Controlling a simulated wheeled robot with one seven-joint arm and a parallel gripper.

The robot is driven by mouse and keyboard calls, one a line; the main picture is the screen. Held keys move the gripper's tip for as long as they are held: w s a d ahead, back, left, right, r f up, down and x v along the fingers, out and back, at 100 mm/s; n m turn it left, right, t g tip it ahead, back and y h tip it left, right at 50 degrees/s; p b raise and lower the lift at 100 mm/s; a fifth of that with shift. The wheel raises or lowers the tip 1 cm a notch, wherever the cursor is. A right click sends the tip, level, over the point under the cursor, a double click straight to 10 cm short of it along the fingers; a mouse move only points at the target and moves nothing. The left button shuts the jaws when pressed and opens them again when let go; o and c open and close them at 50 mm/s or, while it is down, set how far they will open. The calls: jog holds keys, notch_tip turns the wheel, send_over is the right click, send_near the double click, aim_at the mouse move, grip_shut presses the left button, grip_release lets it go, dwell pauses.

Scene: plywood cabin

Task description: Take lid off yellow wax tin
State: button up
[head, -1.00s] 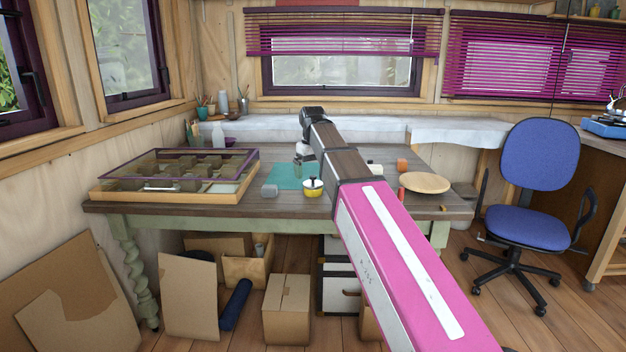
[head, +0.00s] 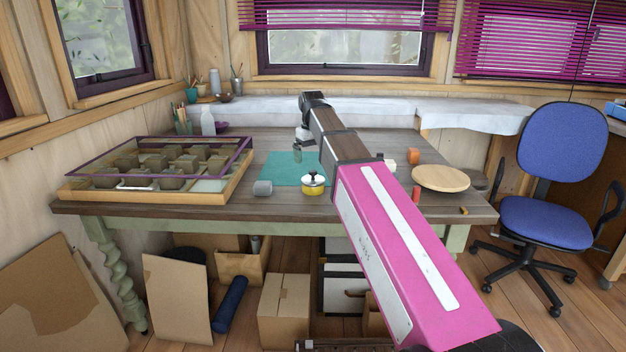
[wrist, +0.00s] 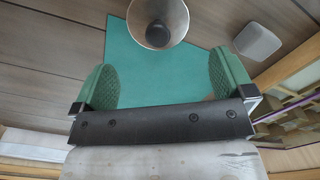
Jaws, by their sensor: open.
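The yellow wax tin (head: 313,190) stands upright near the front edge of the wooden table, by the edge of a teal mat (head: 283,168). Its silver lid (head: 314,181) with a dark knob sits on top. In the wrist view the round silver lid (wrist: 172,14) and black knob (wrist: 157,36) show at the top edge, partly cut off; the yellow side is hidden there. My gripper (head: 297,155) is above the mat, behind the tin. Its green fingers are wide apart and empty in the wrist view (wrist: 165,82), apart from the lid.
A grey block (head: 262,188) lies left of the tin. A framed display case (head: 150,190) fills the table's left side. A round wooden board (head: 441,179), an orange block (head: 413,157) and a red cylinder (head: 416,194) lie to the right. My arm crosses above the table.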

aim_at(312, 174)
jog(key=shift+d+f, duration=0.1)
jog(key=shift+f, duration=3.65)
jog(key=c, duration=0.7)
